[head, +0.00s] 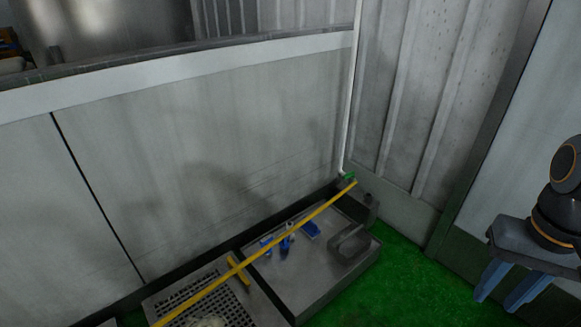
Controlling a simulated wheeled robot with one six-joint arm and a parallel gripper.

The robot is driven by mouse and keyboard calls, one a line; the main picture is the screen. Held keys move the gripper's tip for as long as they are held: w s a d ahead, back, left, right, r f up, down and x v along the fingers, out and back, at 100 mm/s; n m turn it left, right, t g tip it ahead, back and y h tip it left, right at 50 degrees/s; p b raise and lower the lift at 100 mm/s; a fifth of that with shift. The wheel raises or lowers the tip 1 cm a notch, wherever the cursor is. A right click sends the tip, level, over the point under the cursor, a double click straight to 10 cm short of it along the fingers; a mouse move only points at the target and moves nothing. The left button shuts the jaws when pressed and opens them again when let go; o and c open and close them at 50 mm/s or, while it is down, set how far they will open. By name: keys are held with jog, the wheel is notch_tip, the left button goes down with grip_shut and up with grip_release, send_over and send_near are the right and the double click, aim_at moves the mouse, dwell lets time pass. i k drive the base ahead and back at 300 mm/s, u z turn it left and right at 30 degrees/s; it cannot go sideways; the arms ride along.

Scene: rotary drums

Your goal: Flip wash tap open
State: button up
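A small green-handled tap (349,177) sits low in the wall corner, at the foot of a thin white pipe (345,120). A yellow hose or rod (300,224) runs from beside the tap down to the lower left. The tap is too small to tell how its handle is turned. My gripper (497,303) is at the right edge, well to the right of the tap and apart from it. Its two blue fingers point down with a gap between them, and nothing shows between them.
A grey tray (345,283) below the tap holds blue items (287,240) and a grey piece (348,243). A perforated grate (215,302) lies left of it. Grey walls stand behind and right. Green floor (410,285) is clear between tray and gripper.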

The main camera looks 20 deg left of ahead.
aim_at(351, 173)
jog(key=u, duration=0.3)
jog(key=i, duration=0.4)
jog(key=z, duration=0.25)
jog(key=k, duration=0.65)
jog(key=z, duration=0.75)
jog(key=i, duration=2.05)
jog(key=u, duration=1.45)
jog(key=i, duration=0.8)
jog(key=u, duration=0.8)
